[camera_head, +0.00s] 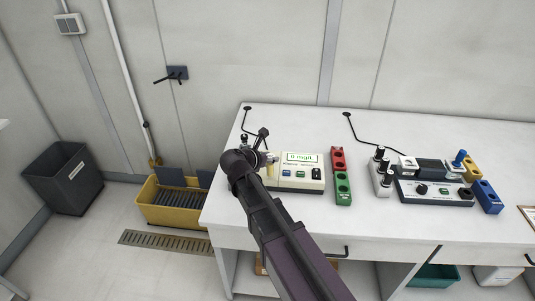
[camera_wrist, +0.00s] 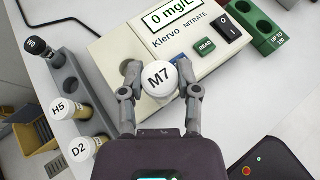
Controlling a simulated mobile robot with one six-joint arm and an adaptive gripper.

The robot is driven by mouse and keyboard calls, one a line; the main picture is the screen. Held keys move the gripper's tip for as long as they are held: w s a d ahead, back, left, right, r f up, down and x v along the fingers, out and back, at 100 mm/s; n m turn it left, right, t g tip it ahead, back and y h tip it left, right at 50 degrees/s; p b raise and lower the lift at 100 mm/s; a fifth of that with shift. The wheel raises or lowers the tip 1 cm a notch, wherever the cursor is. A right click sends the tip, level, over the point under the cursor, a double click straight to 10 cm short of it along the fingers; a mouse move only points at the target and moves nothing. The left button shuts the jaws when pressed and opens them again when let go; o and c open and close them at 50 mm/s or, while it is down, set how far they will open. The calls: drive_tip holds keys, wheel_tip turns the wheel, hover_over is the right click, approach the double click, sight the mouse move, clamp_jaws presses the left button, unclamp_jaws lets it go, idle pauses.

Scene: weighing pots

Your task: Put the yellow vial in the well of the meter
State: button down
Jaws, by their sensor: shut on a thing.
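My gripper (camera_wrist: 160,86) is shut on a vial with a white cap marked M7 (camera_wrist: 159,76). The vial's body looks pale yellow in the head view (camera_head: 272,168); in the wrist view the cap mostly hides it. The vial is over the front left part of the cream nitrate meter (camera_wrist: 125,47), which reads 0 mg/L. The meter also shows in the head view (camera_head: 312,184).
A grey rack (camera_wrist: 67,76) left of the meter holds vials marked H5 (camera_wrist: 68,108) and D2 (camera_wrist: 82,150) and a black-capped one (camera_wrist: 38,47). A red and green block (camera_head: 341,179) stands right of the meter. A second instrument (camera_head: 433,193) is farther right.

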drive_tip(key=w+a, duration=0.1)
drive_tip(key=w, duration=0.5)
drive_tip(key=shift+w+f, duration=0.3)
drive_tip(key=shift+w, duration=0.05)
drive_tip(key=shift+w+a+f+b, duration=0.1)
drive_tip(key=shift+w+f+b, duration=0.1)
drive_tip(key=shift+f+b, duration=0.45)
drive_tip(key=shift+w+d+f+b, duration=0.1)
drive_tip(key=shift+w+f+b, duration=0.15)
drive_tip(key=shift+f+b, duration=0.45)
drive_tip(key=shift+w+a+f+b, duration=0.1)
drive_tip(key=shift+w+f+b, duration=0.1)
drive_tip(key=shift+f+b, duration=0.45)
drive_tip(key=shift+c, duration=1.6)
unclamp_jaws()
drive_tip(key=shift+r, duration=0.2)
